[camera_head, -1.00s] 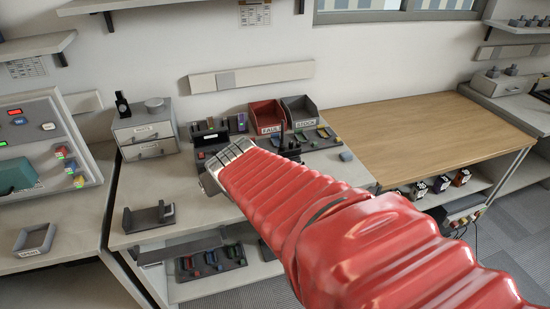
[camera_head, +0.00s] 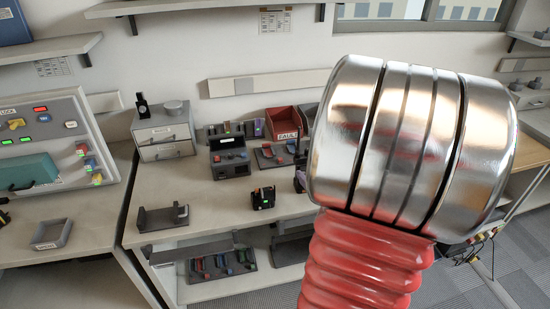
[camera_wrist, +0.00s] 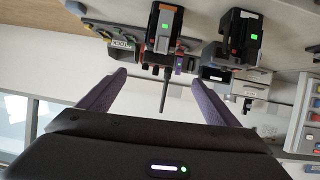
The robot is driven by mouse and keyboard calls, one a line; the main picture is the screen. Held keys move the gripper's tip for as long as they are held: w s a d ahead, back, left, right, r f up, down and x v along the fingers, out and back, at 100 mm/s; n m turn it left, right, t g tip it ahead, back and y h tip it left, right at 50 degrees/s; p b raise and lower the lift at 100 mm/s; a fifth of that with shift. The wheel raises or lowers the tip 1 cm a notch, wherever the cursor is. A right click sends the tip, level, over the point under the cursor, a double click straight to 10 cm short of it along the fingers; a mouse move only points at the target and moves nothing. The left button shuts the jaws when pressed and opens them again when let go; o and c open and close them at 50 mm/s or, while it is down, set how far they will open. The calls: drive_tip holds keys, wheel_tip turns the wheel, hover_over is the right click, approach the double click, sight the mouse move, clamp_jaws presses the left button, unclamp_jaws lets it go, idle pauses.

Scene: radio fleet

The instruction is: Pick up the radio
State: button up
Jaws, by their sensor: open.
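The wrist view is upside down. A black radio (camera_wrist: 165,22) with orange marks, a green light and a long antenna stands on the bench there, beyond my fingertips. My gripper (camera_wrist: 160,80) is open and empty, its two purple fingers apart, with the antenna between them in the picture. A second black unit (camera_wrist: 240,40) with red and green marks stands beside the radio. In the head view a small black unit (camera_head: 263,198) stands on the bench, left of my arm; I cannot tell which of the two it is. My arm hides part of the bench there.
A grey device with lit buttons (camera_head: 231,165) stands behind on the bench. A red bin (camera_head: 284,122), a drawer unit (camera_head: 164,133) and an empty dark cradle (camera_head: 163,216) are nearby. The bench front between cradle and black unit is clear.

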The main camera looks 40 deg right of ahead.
drive_tip(key=shift+s+d+f+t, duration=0.3)
drive_tip(key=shift+s+f, duration=0.05)
drive_tip(key=shift+s, duration=0.3)
drive_tip(key=shift+w, duration=0.1)
drive_tip(key=x, duration=0.8)
drive_tip(key=shift+f, duration=0.2)
drive_tip(key=shift+w+d, duration=0.15)
drive_tip(key=shift+w, duration=0.1)
drive_tip(key=shift+f+x, duration=0.1)
drive_tip(key=shift+x, duration=1.15)
drive_tip(key=shift+f+x, duration=0.15)
drive_tip(key=shift+x, duration=1.1)
drive_tip(key=c, duration=1.9)
drive_tip(key=shift+r, duration=0.2)
